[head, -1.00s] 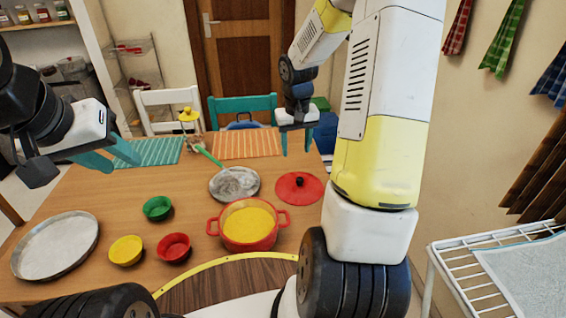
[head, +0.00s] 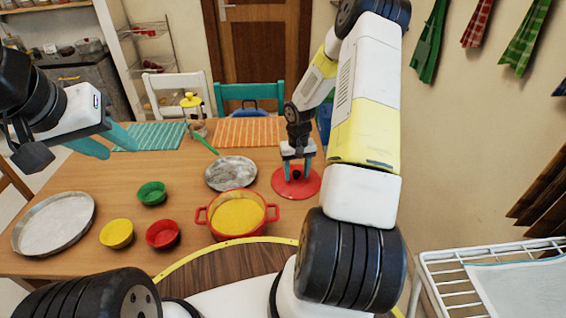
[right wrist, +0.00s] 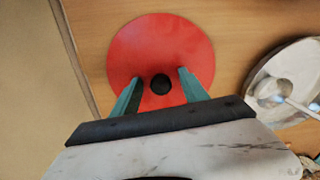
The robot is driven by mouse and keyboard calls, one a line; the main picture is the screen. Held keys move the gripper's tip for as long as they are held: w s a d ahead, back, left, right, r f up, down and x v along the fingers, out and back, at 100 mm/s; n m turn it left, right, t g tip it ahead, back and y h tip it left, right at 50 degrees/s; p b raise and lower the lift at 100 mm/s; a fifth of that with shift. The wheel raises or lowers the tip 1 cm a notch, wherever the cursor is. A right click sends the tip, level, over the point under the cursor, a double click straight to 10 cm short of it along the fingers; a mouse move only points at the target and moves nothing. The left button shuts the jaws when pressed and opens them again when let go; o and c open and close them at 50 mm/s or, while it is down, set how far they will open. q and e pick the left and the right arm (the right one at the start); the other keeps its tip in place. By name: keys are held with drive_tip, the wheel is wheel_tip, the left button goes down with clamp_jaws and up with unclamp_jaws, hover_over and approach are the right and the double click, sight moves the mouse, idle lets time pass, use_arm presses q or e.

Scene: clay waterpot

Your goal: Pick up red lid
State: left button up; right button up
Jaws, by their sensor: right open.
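The red lid (head: 293,189) lies flat on the wooden table, right of and behind the red pot (head: 270,214). It is a round disc with a black knob; it also shows in the right wrist view (right wrist: 135,45). My right gripper (head: 297,172) is over the lid, pointing down, with its teal fingers apart. In the right wrist view my right gripper (right wrist: 160,80) has the black knob (right wrist: 160,84) between its two open fingertips, with gaps on both sides. My left gripper (head: 112,145) is open and empty above the table's left side.
The red pot holds yellow food. Green (head: 152,193), yellow (head: 116,233) and red (head: 162,234) bowls and a large round tray (head: 90,225) stand further left. A white wire rack (head: 440,262) is at the right.

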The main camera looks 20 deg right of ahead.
drive_tip(key=shift+f, duration=0.3)
clamp_jaws()
drive_tip(key=shift+r, duration=0.1)
